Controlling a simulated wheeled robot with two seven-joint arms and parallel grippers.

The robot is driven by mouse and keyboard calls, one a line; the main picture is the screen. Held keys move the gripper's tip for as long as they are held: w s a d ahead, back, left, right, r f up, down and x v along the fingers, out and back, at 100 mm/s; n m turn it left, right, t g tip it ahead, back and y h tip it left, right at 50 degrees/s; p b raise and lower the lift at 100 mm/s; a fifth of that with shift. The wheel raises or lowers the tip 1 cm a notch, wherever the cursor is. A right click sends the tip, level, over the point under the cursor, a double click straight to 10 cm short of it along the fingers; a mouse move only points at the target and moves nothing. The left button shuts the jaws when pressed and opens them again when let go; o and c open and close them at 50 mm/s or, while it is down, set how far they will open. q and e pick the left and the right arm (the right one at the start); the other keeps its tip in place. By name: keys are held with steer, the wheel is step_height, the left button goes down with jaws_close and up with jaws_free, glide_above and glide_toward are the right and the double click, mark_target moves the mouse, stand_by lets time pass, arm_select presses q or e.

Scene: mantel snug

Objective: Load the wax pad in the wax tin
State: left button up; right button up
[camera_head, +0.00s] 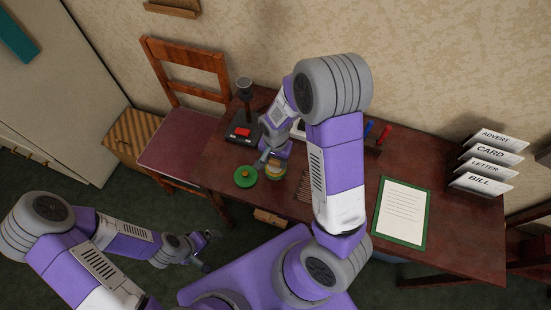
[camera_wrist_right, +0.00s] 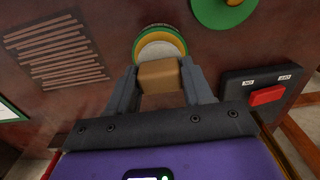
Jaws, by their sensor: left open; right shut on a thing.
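The wax pad, a tan block (camera_wrist_right: 160,76), is between the two fingers of my right gripper (camera_wrist_right: 158,84), which is shut on it. The open wax tin, round with a green and yellow rim (camera_wrist_right: 160,32), is just beyond the pad, which overlaps its near edge in the right wrist view. I cannot tell whether pad and tin touch. In the head view the tin (camera_head: 276,175) is at the desk's front part, under my right gripper (camera_head: 265,160). My left gripper (camera_head: 205,249) is open and empty, low in front of the desk.
Thin brown sticks (camera_wrist_right: 68,55) lie beside the tin. A green-bordered sheet (camera_head: 402,212) and a card rack (camera_head: 485,165) are to the right.

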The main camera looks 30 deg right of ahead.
steer(key=shift+f+b, duration=0.4)
steer(key=shift+f, duration=0.2)
stand_by(1.2)
step_height(320, 180, up, 7)
steer(key=p, duration=0.6)
steer(key=shift+r, duration=0.1)
stand_by(0.8)
